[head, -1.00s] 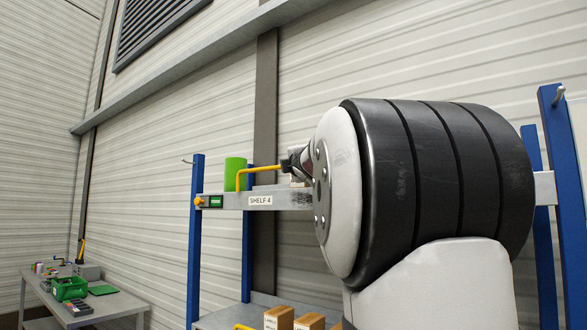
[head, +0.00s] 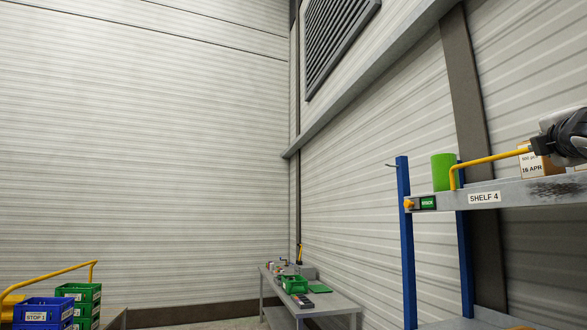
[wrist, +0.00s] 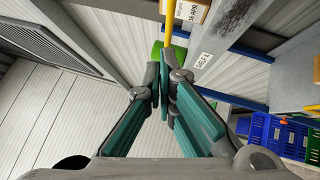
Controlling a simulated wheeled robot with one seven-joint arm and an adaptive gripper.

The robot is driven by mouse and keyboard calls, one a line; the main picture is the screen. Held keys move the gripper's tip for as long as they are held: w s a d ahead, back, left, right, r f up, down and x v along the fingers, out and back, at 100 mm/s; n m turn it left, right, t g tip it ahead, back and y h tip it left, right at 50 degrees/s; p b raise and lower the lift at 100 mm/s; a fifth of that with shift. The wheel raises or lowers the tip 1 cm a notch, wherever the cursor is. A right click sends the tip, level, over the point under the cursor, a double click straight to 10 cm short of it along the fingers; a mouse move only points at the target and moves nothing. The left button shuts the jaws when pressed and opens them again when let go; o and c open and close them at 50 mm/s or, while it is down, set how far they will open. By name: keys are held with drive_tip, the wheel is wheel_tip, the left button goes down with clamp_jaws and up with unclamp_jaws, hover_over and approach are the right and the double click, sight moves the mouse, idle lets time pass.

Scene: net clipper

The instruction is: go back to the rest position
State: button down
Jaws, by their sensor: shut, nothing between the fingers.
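My gripper (wrist: 163,85) shows in the wrist view with its two teal-and-grey fingers together and nothing between them. Beyond the fingertips in that view are a green cylinder (wrist: 179,50) and the shelf beam (wrist: 228,25), apparently apart from them. In the head view a dark part of my arm's end is at the right edge, by the far end of a yellow bar (head: 492,160); whether they touch I cannot tell. The fingertips cannot be made out there.
The shelf (head: 530,193) marked SHELF 4 holds the green cylinder (head: 442,172) and a box (head: 533,168) dated 16 APR. Left of it stands a blue post (head: 406,245). A table (head: 335,304) with a green bin is further back. Blue crates (head: 42,312) are lower left.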

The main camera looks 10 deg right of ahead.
drive_tip(key=a+f+m+g+y, duration=0.2)
drive_tip(key=a+f+m+y, duration=0.15)
drive_tip(key=a+f, duration=0.7)
drive_tip(key=a+f+m+g+y, duration=0.25)
drive_tip(key=a+f+m, duration=0.4)
drive_tip(key=f, duration=0.65)
drive_tip(key=s+a+f+m+g+y, duration=0.1)
drive_tip(key=s+a+f+g+y, duration=0.2)
drive_tip(key=s+a+f, duration=0.4)
drive_tip(key=s+a+f+m+g+y, duration=0.1)
drive_tip(key=s+a+f+g+y, duration=0.2)
drive_tip(key=s+a+f, duration=0.5)
drive_tip(key=a+f, duration=0.5)
drive_tip(key=f, duration=0.1)
drive_tip(key=shift+s+f+y, duration=0.25)
drive_tip(key=shift+s+y, duration=0.05)
drive_tip(key=shift+y, duration=0.1)
drive_tip(key=shift+w, duration=0.1)
